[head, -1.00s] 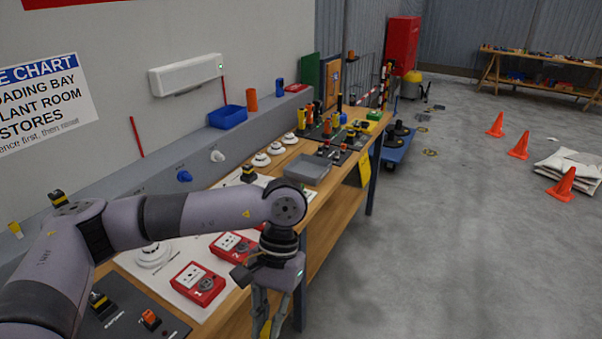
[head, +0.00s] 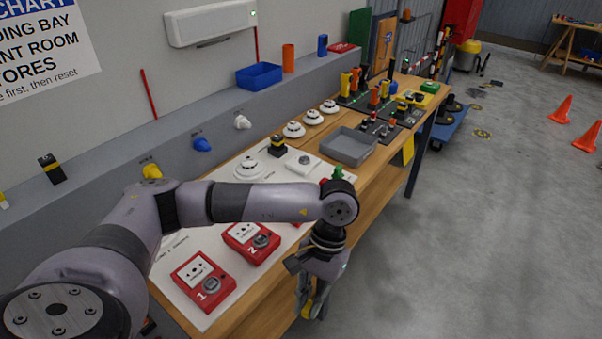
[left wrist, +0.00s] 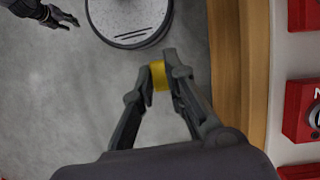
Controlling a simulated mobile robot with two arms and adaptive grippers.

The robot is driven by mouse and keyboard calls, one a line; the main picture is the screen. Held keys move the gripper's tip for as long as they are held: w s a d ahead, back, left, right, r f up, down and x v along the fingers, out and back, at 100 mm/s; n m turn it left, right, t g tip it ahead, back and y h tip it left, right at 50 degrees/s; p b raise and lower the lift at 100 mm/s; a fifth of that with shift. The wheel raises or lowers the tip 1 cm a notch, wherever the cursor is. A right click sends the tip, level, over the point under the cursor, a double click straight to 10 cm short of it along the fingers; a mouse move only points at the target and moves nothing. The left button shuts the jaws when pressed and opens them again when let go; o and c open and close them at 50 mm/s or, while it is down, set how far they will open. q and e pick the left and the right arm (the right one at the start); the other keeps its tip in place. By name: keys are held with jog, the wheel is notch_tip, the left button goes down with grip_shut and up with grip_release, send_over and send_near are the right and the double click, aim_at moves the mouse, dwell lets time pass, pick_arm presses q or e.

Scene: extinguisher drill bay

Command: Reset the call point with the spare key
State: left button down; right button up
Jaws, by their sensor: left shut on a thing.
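My left gripper (head: 310,300) hangs off the front edge of the bench, beside the call points. It is shut on a small yellow piece (left wrist: 159,75), which also shows low between the fingers in the head view (head: 307,309). Whether a key is attached to it I cannot tell. Red call point 1 (head: 203,281) and red call point 2 (head: 250,241) lie on a white board. Another red part behind my arm is mostly hidden. A red call point (left wrist: 308,112) shows at the right of the left wrist view. My right gripper (left wrist: 68,24) looks open and empty at top left there.
The white board (head: 175,262) lies on the wooden bench (head: 270,297). A grey tray (head: 348,147), smoke detectors (head: 249,167) and several small fittings stand farther along. A blue bin (head: 259,76) sits on the ledge behind.

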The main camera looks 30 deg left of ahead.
pick_arm(q)
jog(key=w+a+f+n+t+h, duration=0.1)
jog(key=w+a+f+n+h, duration=0.1)
jog(key=w+n, duration=0.4)
jog(key=w+a+f+n+t+h, duration=0.1)
jog(key=w+a+f+n+h, duration=0.2)
jog(key=n, duration=0.4)
jog(key=w+a+r+n+t+y+p, duration=0.2)
jog(key=w+a+r+n+t+p, duration=0.15)
jog(key=w+a+r+n, duration=0.55)
jog(key=w+a+r+n+t+y+p, duration=0.4)
jog(key=w+n, duration=0.3)
jog(key=n, duration=0.6)
jog(key=shift+g+h, duration=0.25)
jog(key=shift+h, duration=0.35)
jog(key=shift+s+a+f+b, duration=0.1)
jog(key=shift+a+f+b, duration=0.1)
jog(key=shift+f+b, duration=0.75)
jog(key=shift+s+a+f+b, duration=0.15)
jog(key=shift+f+b, duration=0.5)
jog(key=shift+f, duration=0.6)
jog(key=shift+w+a+f+b, duration=0.1)
jog(key=shift+a+f+b, duration=0.1)
jog(key=shift+f+b, duration=0.75)
pick_arm(e)
jog(key=shift+s+a+r, duration=0.15)
jog(key=shift+s+r, duration=0.5)
jog(key=shift+r, duration=0.25)
pick_arm(q)
jog(key=shift+f, duration=0.15)
